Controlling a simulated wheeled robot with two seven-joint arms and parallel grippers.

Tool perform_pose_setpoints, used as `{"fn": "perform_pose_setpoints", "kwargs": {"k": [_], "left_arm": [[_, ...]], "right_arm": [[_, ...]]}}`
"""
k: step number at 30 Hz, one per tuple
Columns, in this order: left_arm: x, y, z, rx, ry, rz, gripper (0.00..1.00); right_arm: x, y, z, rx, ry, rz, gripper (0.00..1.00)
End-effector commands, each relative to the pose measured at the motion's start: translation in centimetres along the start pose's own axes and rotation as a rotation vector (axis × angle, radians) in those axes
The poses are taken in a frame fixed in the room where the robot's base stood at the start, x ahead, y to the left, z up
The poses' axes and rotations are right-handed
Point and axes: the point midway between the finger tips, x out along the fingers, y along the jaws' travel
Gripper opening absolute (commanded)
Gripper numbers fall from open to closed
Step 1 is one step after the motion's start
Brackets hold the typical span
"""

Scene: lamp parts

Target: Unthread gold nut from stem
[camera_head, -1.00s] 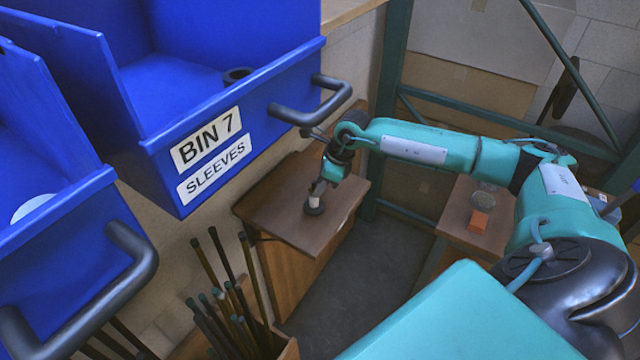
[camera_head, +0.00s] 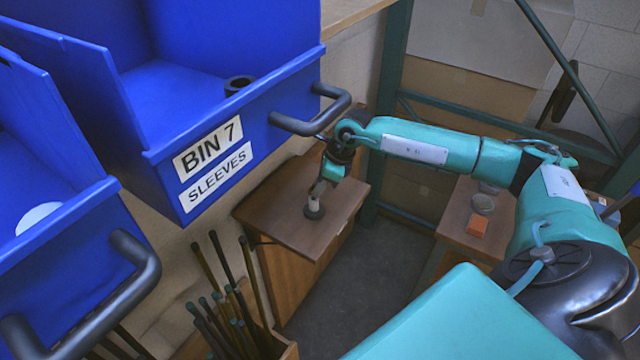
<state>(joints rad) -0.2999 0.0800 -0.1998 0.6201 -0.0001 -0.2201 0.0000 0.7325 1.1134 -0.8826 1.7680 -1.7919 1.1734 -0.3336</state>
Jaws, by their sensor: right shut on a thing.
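My right gripper (camera_head: 318,190) reaches down from above over the brown wooden cabinet top. It is shut on a small part at the top of a small dark round piece (camera_head: 314,211). That piece stands on the cabinet top directly below the fingers. The stem and the gold nut are too small and too covered by the fingers to tell apart. My left gripper is not in view.
The cabinet top (camera_head: 277,215) is otherwise clear. A blue bin (camera_head: 133,118) labelled BIN 7 SLEEVES, with a black handle (camera_head: 290,121), juts out at upper left. Dark rods (camera_head: 222,315) stand at lower left. An orange block (camera_head: 477,224) lies on a second wooden surface to the right.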

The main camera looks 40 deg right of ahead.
Motion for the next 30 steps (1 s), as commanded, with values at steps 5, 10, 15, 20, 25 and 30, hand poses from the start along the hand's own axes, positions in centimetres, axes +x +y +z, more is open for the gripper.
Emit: {"fn": "perform_pose_setpoints", "kwargs": {"k": [5,10,15,20,25,30], "left_arm": [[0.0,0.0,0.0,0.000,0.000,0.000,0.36],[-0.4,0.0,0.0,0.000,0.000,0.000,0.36],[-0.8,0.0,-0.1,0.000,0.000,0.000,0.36],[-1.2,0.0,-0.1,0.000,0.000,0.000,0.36],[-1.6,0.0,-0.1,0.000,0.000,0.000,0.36],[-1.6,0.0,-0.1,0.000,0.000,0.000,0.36]], "right_arm": [[-0.1,0.0,0.0,0.000,-0.001,0.000,0.00],[-0.8,0.0,0.3,0.000,-0.001,-0.001,0.00],[-1.9,0.0,0.8,-0.001,-0.001,0.000,0.00],[-3.0,0.0,1.2,0.000,-0.001,0.000,0.00],[-4.0,-0.1,1.7,0.000,-0.002,-0.001,0.00],[-4.2,0.0,1.7,0.000,0.000,0.000,0.00]]}}
